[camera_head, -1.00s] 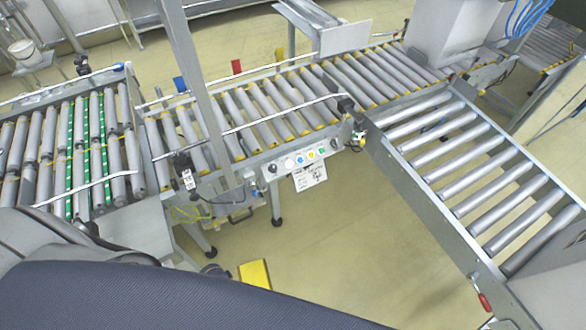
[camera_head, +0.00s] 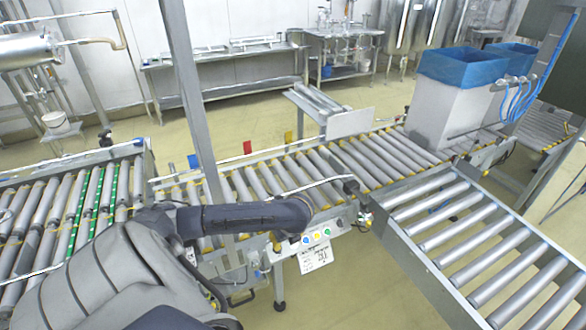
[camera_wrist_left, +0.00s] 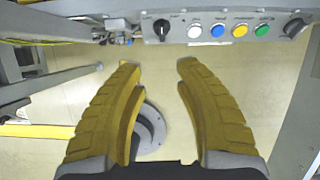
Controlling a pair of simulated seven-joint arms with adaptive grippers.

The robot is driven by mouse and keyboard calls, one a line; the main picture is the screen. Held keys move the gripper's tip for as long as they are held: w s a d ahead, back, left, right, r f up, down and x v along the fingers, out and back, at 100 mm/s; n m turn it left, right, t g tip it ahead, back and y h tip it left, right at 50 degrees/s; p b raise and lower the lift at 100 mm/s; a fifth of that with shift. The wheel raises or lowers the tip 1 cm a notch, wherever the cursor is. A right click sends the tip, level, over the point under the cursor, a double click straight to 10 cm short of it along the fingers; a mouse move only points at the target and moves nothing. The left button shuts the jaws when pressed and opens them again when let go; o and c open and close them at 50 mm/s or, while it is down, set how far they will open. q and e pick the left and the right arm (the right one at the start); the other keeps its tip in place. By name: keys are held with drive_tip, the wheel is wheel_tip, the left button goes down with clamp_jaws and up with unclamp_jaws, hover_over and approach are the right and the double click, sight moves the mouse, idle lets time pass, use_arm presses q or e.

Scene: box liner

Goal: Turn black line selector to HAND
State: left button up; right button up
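The control panel (camera_wrist_left: 228,28) crosses the top of the left wrist view. A black selector knob (camera_wrist_left: 162,29) sits at its left end, its handle roughly upright. A second black knob (camera_wrist_left: 294,27) sits at the right end, tilted. Selector labels are unreadable. My left gripper (camera_wrist_left: 158,64) is open and empty, its two yellow fingers apart. In the picture, its fingertips are below the panel, under and to either side of the left knob. In the head view, my left arm reaches right toward the panel's button row (camera_head: 316,236); its fingers are not clearly visible there. My right gripper is out of view.
White (camera_wrist_left: 194,31), blue (camera_wrist_left: 218,30), yellow (camera_wrist_left: 240,30) and green (camera_wrist_left: 262,30) buttons lie between the knobs. A white paper tag (camera_head: 315,257) hangs below the panel. Roller conveyors (camera_head: 460,225) surround the area. A metal post (camera_head: 188,90) stands beside my left arm.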

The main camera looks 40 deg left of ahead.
use_arm(q)
drive_tip(key=shift+m, duration=0.4)
drive_tip(key=x, duration=1.6)
drive_tip(key=shift+w+a+r, duration=0.1)
drive_tip(key=shift+w+a, duration=0.2)
drive_tip(key=shift+c, duration=0.2)
drive_tip(key=c, duration=0.6)
clamp_jaws()
drive_tip(key=shift+d, duration=0.1)
